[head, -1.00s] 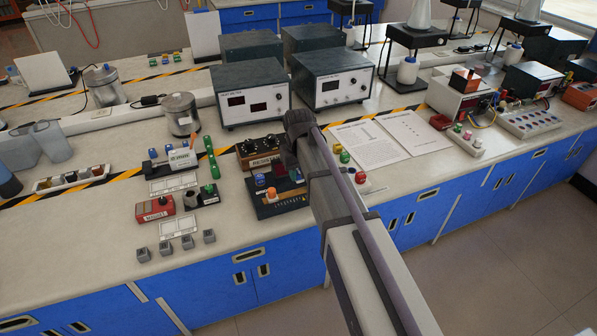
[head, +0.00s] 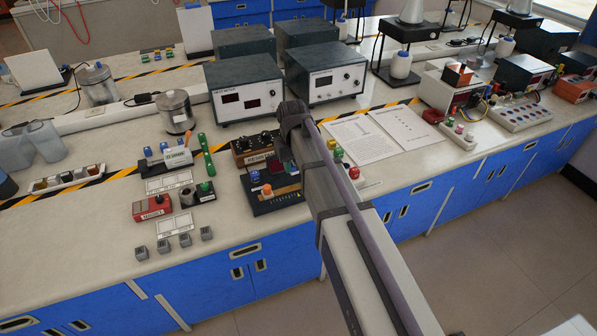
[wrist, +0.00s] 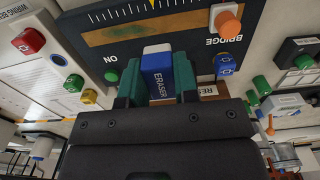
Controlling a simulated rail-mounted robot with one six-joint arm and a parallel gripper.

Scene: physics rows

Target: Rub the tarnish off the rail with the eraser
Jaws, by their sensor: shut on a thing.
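My gripper (wrist: 157,64) is shut on the eraser (wrist: 158,76), a blue block with a white tip, held between two green fingers in the wrist view. The rail (wrist: 115,36) is a dull brown strip along the black bridge board (wrist: 102,58). The eraser's white tip is close to the rail's near edge; I cannot tell whether they touch. In the head view the bridge board (head: 264,207) lies near the bench's front edge, partly behind my arm. The eraser and fingertips are hard to make out there.
An orange knob (wrist: 229,23) and a blue terminal (wrist: 226,65) stand on the board right of the eraser. A resistance box (head: 252,148) lies behind the board. Coloured terminals (head: 338,152) stand to the right. Meter boxes (head: 243,92) stand further back. Paper sheets (head: 362,140) lie flat.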

